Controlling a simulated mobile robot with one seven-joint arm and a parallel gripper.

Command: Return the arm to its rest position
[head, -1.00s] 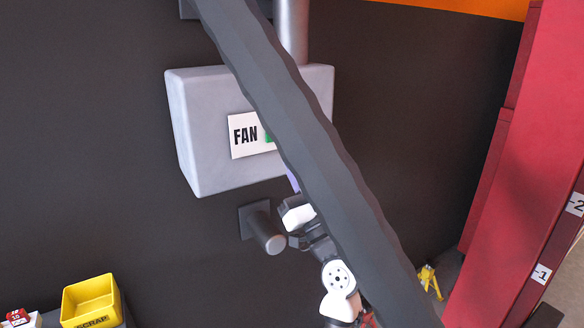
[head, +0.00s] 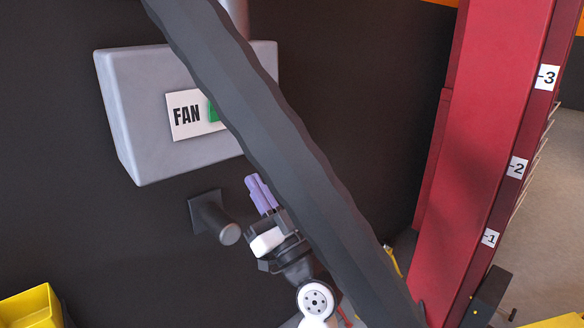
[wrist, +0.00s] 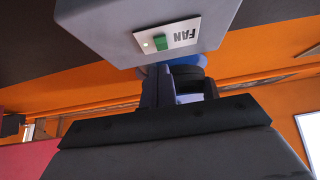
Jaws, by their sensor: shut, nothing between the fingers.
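My gripper (head: 258,186) shows in the head view with its two purple fingers together, shut and empty. It points up and left, below the grey fan box (head: 125,115) and to the right of a dark round peg (head: 213,217) on the wall. Part of my arm, with a white joint (head: 316,300), shows below it. A thick dark wavy-edged bar crosses the view and hides the rest. In the wrist view the bluish fingers (wrist: 178,88) show in front of the upside-down fan box (wrist: 115,30). The gripper appears apart from the box.
The box carries a FAN label (head: 187,114) with a green switch (head: 214,111). A red lift post (head: 465,150) with number tags stands at the right. A yellow bin (head: 30,308) is at the lower left. Dark wall surrounds the gripper.

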